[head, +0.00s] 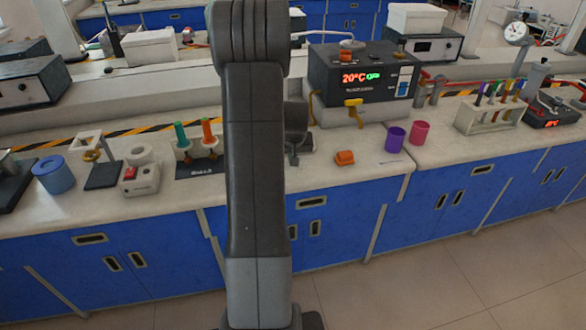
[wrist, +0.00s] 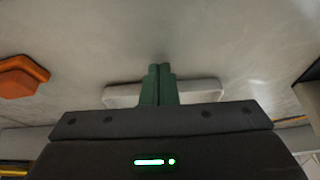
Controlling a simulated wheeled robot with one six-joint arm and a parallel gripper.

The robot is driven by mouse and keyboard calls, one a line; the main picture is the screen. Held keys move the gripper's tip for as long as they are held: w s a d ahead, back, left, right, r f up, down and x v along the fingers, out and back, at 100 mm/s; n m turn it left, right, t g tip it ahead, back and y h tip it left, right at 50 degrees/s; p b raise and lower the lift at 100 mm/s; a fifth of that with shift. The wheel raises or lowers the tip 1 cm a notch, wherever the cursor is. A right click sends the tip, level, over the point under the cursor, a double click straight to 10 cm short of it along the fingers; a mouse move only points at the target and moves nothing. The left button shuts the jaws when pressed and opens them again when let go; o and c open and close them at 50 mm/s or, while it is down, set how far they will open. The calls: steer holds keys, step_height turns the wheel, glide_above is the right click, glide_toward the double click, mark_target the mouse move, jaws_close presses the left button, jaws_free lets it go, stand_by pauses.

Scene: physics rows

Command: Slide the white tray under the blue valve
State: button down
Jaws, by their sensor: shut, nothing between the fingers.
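The white tray (wrist: 204,92) shows in the wrist view as a pale rounded slab on the bench, behind my fingers. In the head view my arm hides the place where it lies. My gripper (wrist: 159,68) has its green fingers together and empty, overlapping the tray's middle in the picture; I cannot tell whether they touch it. In the head view only part of my wrist shows beside the arm, and the fingertips are hidden. I cannot make out a blue valve; a yellow valve (head: 353,106) shows on the front of the box with the 20°C display.
An orange block (head: 344,157) lies right of my arm; it also shows in the wrist view (wrist: 22,77). Purple (head: 395,139) and pink (head: 420,132) cups stand farther right. A holder with green and orange pieces (head: 196,152) stands left. The bench's front edge is near.

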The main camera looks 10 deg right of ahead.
step_height(320, 180, up, 8)
steer(key=p, duration=0.4)
steer(key=shift+p, duration=0.4)
stand_by(0.3)
steer(key=shift+f, duration=0.1)
step_height(320, 180, down, 8)
steer(key=b, duration=0.4)
steer(key=shift+b, duration=0.4)
